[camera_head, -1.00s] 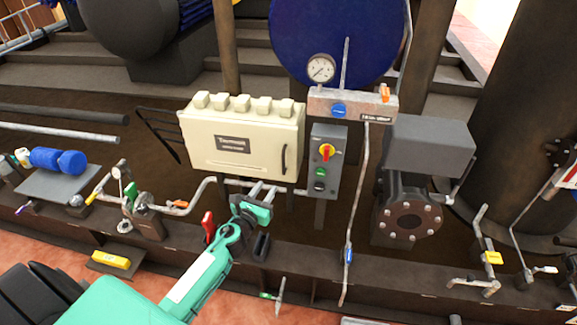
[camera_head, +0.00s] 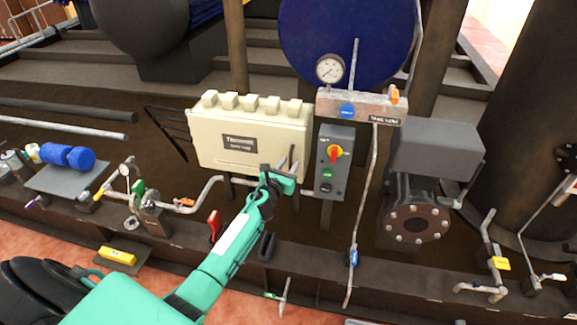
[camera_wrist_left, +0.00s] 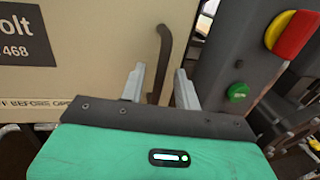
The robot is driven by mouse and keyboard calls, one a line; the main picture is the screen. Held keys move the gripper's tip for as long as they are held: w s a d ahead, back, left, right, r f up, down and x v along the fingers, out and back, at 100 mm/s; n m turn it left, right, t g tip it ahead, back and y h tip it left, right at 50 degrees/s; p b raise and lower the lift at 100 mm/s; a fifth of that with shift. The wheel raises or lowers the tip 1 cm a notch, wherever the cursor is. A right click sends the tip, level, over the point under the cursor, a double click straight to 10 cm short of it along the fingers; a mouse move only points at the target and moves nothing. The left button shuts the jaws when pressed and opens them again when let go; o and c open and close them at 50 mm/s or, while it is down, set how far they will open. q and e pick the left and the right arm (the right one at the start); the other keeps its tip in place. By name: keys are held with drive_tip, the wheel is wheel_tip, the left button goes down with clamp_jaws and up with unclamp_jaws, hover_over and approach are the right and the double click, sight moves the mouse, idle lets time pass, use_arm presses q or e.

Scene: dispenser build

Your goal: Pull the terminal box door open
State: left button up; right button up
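The terminal box (camera_head: 205,150) is cream, with a dark label on its closed door (camera_head: 262,135), and stands in the middle of the head view. Its dark curved door handle (camera_wrist_left: 163,62) shows in the left wrist view, at the door's right side. My left gripper (camera_head: 284,162) is in front of the door's lower right part. In the wrist view its two fingers (camera_wrist_left: 158,84) are apart, with the handle's lower end between them. I cannot tell whether either finger touches the handle. My right gripper is not in view.
A grey control box (camera_head: 328,185) with a red-yellow switch (camera_head: 335,153) stands close to the right of the door. A pipe (camera_head: 200,190) runs below the terminal box. A red lever (camera_head: 213,224) stands beside my left forearm.

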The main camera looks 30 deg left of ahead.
use_arm(q)
clamp_jaws()
drive_tip(key=shift+s, duration=0.1)
